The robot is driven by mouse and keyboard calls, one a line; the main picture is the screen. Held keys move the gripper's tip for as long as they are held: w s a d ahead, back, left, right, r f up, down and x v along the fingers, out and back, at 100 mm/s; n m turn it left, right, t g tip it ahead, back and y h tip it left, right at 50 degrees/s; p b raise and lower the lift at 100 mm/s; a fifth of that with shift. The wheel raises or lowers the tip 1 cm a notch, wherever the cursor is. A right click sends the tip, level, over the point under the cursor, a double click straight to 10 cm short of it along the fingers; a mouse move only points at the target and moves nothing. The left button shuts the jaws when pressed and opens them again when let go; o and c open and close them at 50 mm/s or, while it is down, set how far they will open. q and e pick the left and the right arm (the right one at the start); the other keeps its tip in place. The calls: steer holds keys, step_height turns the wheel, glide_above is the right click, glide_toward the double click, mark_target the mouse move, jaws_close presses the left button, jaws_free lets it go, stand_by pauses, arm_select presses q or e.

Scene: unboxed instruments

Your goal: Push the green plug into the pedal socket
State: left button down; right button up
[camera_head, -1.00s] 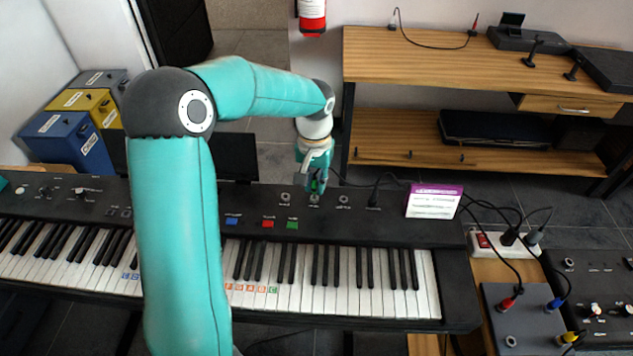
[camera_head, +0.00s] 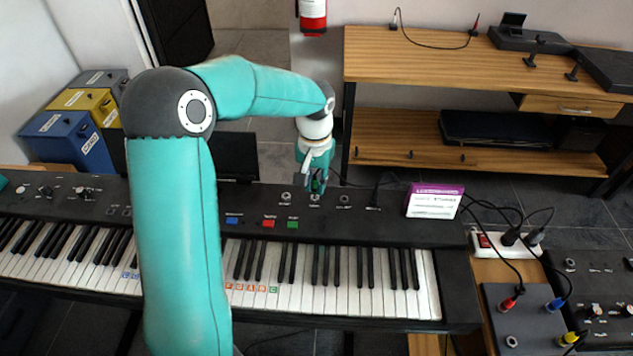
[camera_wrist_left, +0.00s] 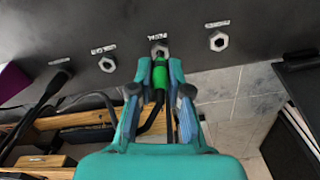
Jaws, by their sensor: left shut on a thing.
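My left gripper (camera_head: 315,182) is over the back panel of the keyboard (camera_head: 390,222), with its fingers pointing down at the row of sockets. In the left wrist view this gripper (camera_wrist_left: 160,72) is shut on the green plug (camera_wrist_left: 160,78), one finger on each side. The plug's tip points at the pedal socket (camera_wrist_left: 159,49), the middle one of three under the "PEDAL" label, and meets or nearly meets it. I cannot tell how deep the tip is. A dark cable runs back from the plug between the fingers. My right gripper is not in view.
Free sockets flank the pedal socket, one (camera_wrist_left: 219,41) right and one (camera_wrist_left: 107,64) left in the wrist view. A black plug with cable (camera_head: 375,197) stands in the panel farther right. A purple-and-white card (camera_head: 434,201) stands beyond it. A wooden shelf (camera_head: 400,139) is behind.

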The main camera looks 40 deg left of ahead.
arm_select(q)
steer(key=shift+f+b, duration=0.95)
steer(key=shift+f, duration=0.15)
stand_by(0.6)
steer(key=c, duration=1)
jaws_free()
steer(key=shift+c, duration=0.2)
